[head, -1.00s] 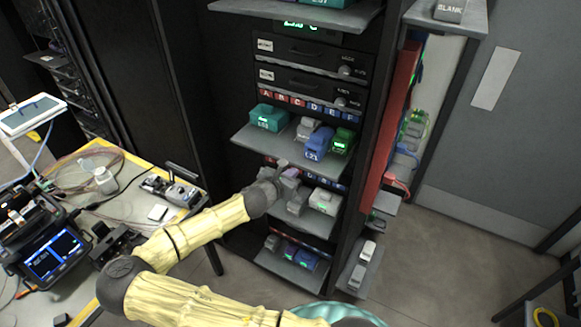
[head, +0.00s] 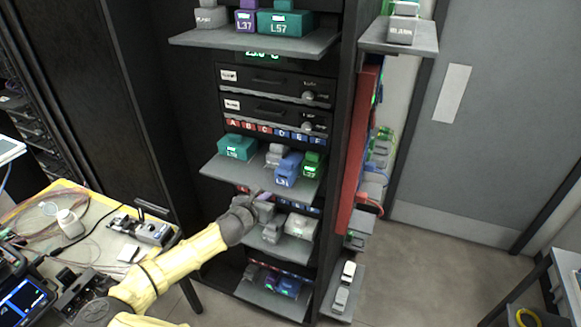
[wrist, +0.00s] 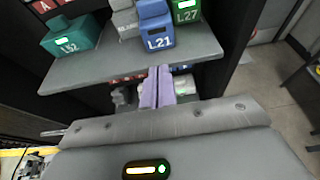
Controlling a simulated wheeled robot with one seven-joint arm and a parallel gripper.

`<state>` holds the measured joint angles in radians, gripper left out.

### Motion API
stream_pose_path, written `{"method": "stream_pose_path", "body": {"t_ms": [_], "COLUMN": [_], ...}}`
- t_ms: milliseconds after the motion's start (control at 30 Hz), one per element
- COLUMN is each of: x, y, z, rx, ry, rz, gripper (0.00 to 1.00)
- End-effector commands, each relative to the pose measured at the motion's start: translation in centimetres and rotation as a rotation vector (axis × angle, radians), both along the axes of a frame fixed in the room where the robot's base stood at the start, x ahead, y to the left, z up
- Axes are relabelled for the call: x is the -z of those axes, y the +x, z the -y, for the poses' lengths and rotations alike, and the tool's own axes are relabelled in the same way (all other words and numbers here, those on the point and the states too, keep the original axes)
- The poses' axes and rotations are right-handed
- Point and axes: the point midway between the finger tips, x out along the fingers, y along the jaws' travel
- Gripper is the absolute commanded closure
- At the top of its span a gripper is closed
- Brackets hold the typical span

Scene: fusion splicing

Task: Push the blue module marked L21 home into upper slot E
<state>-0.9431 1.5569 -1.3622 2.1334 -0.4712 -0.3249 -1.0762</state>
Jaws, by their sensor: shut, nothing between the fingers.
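The blue module L21 (head: 288,170) sits on the upper shelf below the lettered strip, between a grey module and the green L27. It stands further out toward the shelf's front edge than they do. It also shows in the wrist view (wrist: 155,27). The slot label E (head: 301,136) is on the strip above and behind it; the slot opening is hidden. My gripper (head: 264,194) is below and left of L21 in the head view. In the wrist view its pale purple fingers (wrist: 157,88) are together and empty, below L21 and apart from it.
The upper shelf (head: 225,170) also carries teal L52 (head: 237,147), grey modules (head: 275,155) and green L27 (head: 312,164). A lower shelf (head: 290,250) with grey modules lies close behind my gripper. A red panel (head: 357,150) stands at the right.

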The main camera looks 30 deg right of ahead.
Motion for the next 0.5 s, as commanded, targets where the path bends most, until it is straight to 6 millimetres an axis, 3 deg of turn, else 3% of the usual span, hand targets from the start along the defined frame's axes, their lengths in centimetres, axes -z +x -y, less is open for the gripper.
{"method": "stream_pose_path", "body": {"t_ms": [500], "x": [1.0], "y": [1.5], "z": [1.9], "rx": [0.001], "ry": [0.0], "rz": [0.0], "gripper": [1.0]}}
